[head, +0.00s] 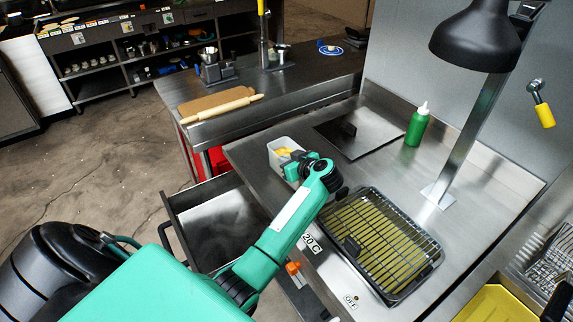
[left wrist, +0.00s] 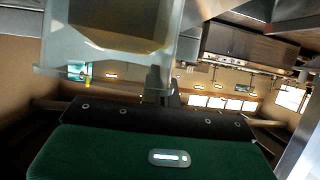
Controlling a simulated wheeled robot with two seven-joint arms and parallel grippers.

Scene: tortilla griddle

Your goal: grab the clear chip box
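The clear chip box (head: 273,158), a small translucent tub with yellow-orange contents, stands at the left edge of the steel counter in the head view. My left gripper (head: 297,166) is at the box's right side, close against it, and hides part of it. In the left wrist view, which looks upside down, the box (left wrist: 108,55) fills the upper left, very near, with its rim toward the gripper body. A dark finger part (left wrist: 160,88) shows by the rim. The fingertips are hidden, so I cannot tell whether they grip it. My right gripper is not in view.
A wire rack over a tray (head: 380,240) lies right of my left arm. A green bottle (head: 417,125), a flat steel lid (head: 360,130) and a black lamp (head: 482,40) stand behind. An open drawer (head: 215,215) juts out below the counter's left edge.

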